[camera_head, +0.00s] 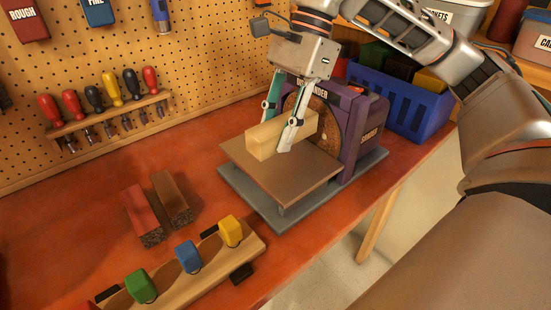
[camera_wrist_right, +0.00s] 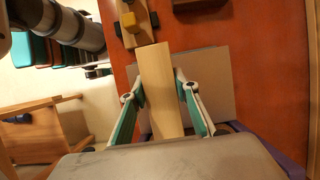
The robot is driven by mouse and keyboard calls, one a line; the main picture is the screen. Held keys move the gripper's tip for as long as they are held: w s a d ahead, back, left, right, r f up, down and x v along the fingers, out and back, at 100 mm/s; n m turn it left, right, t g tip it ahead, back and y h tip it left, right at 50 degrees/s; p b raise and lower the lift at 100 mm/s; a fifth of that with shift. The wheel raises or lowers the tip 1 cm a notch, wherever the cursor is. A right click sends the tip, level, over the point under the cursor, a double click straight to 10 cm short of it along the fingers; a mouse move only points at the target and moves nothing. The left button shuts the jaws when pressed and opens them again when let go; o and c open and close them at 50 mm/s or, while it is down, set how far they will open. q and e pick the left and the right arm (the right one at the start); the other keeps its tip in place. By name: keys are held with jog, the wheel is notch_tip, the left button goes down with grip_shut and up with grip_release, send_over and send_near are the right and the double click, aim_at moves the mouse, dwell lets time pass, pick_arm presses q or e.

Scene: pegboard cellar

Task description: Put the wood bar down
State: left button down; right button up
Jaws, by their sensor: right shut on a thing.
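The pale wood bar (camera_head: 262,143) is between the fingers of my right gripper (camera_head: 277,127), which is shut on it. The bar lies level over the brown table (camera_head: 268,182) of the purple sander (camera_head: 365,122), in front of its round brown disc (camera_head: 325,118). I cannot tell whether the bar touches that table. In the right wrist view the bar (camera_wrist_right: 158,80) points away from me, with a green-lined finger on each side of the gripper (camera_wrist_right: 159,92). My left gripper is not in view.
A red bar (camera_head: 140,210) and a brown bar (camera_head: 171,195) lie left of the sander. A wooden holder with yellow (camera_head: 230,230), blue (camera_head: 188,256) and green (camera_head: 140,286) blocks is in front. A blue bin (camera_head: 400,105) stands behind right. The red worktop (camera_head: 80,235) is clear at left.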

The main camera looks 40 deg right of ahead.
aim_at(290, 118)
notch_tip(290, 118, down, 6)
jog(key=shift+f+b, duration=0.15)
jog(key=shift+b, duration=0.25)
jog(key=o, duration=1.2)
jog(key=shift+f, duration=0.2)
jog(key=shift+o, duration=0.2)
jog(key=shift+r, duration=0.1)
jog(key=p+v, duration=0.2)
jog(key=v, duration=0.9)
jog(key=shift+d+r, duration=0.2)
jog(key=shift+r, duration=0.3)
